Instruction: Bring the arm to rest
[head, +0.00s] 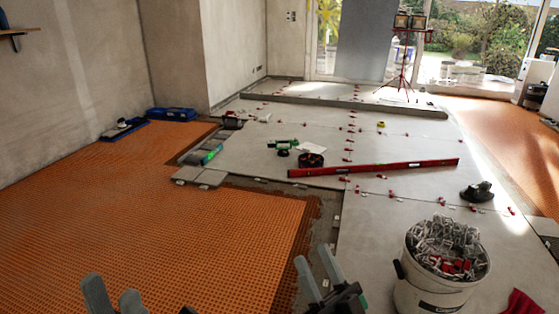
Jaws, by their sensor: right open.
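My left gripper (112,290) shows at the bottom left edge, above the orange mat (180,230). Its two grey fingers stand apart with nothing visible between them; the rest of it is cut off by the frame. My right gripper (312,260) is at the bottom middle, above the strip of bare grey floor between the mat and the tiles. Its fingers are spread and empty. Neither gripper is seen touching anything.
A white bucket (408,292) full of clips stands right of my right gripper. A red cloth (522,303) lies beside it. A red level (375,168), a black tool (478,192) and a green tool (284,143) lie on the grey tiles (390,225).

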